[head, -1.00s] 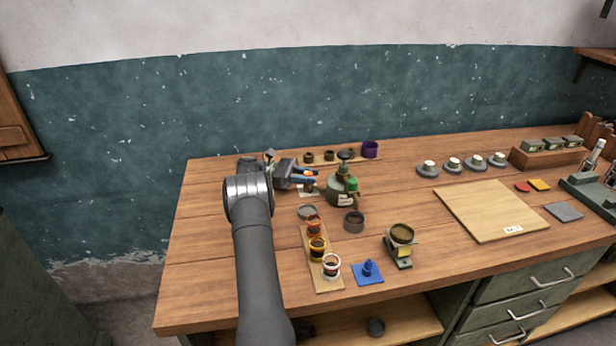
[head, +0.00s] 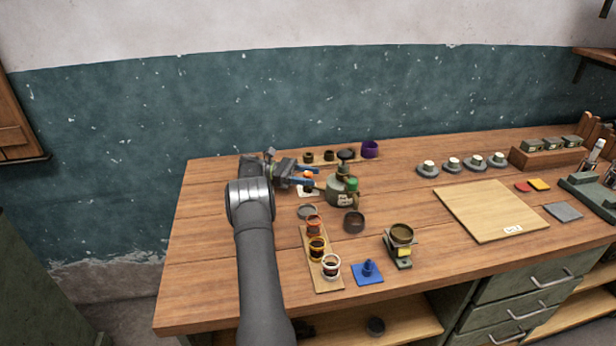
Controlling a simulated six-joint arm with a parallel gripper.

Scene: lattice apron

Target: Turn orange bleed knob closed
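The orange bleed knob (head: 308,175) is a small spot of orange at the left side of the green rounded vessel (head: 340,190). My gripper (head: 308,175) reaches in from the left with two blue fingers. The fingers stand apart, one on the far side of the knob and one on the near side. The gripper looks open around the knob; whether a finger touches it is too small to tell. The knob's marking and its exact turn position cannot be made out.
A green cap (head: 352,184) and a dark top knob (head: 346,154) are on the vessel. Dark cups and a purple ring (head: 369,149) stand behind. A wooden strip with several ringed cups (head: 316,247) and a dark cup (head: 354,221) lie in front.

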